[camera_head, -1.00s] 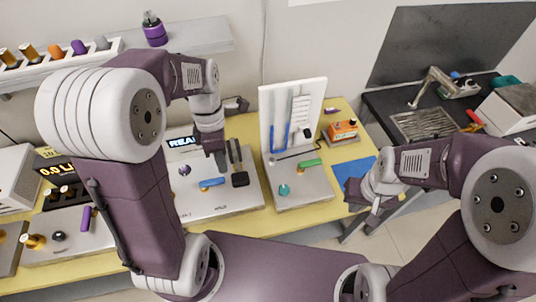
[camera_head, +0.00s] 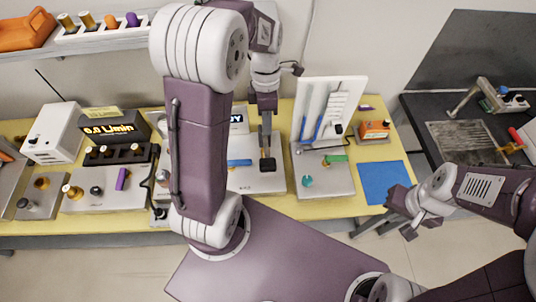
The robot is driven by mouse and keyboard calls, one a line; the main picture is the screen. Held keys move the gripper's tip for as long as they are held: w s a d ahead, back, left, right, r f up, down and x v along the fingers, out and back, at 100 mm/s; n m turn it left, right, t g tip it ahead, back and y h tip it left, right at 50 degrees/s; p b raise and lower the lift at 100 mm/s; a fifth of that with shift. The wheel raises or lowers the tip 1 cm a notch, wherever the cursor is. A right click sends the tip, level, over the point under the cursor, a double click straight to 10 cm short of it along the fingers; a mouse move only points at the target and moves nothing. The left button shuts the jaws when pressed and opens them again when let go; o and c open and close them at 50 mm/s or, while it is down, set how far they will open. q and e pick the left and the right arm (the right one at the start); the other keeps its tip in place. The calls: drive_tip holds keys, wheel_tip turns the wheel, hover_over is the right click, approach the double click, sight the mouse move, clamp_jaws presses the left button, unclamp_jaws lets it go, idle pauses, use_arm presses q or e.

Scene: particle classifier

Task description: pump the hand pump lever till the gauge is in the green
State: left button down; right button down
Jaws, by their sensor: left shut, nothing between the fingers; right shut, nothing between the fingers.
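A bench unit with a white back panel (camera_head: 348,92) carries blue tubes and a printed scale. On its grey base (camera_head: 332,188) are a lever with a green grip (camera_head: 335,158) and a teal knob (camera_head: 307,181). I cannot tell which part is the pressure gauge, nor see a green zone. My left gripper (camera_head: 265,130) points down over the unit left of it, close to a dark post with a black block (camera_head: 267,165); contact is unclear. It is shut and empty. My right gripper (camera_head: 409,232) is shut and empty, beyond the bench's front edge.
A blue mat (camera_head: 383,183) and an orange box (camera_head: 374,130) lie right of the panel unit. A flow meter (camera_head: 112,130) reading 0.0 L/min stands at left. My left arm hides part of the bench. A dark sink counter (camera_head: 465,140) is at right.

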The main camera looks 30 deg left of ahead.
sight(268, 162)
use_arm(q)
drive_tip(key=p+x, duration=0.1)
drive_tip(key=x, duration=1.1)
drive_tip(key=shift+s+d+f, duration=0.1)
drive_tip(key=shift+f, duration=0.25)
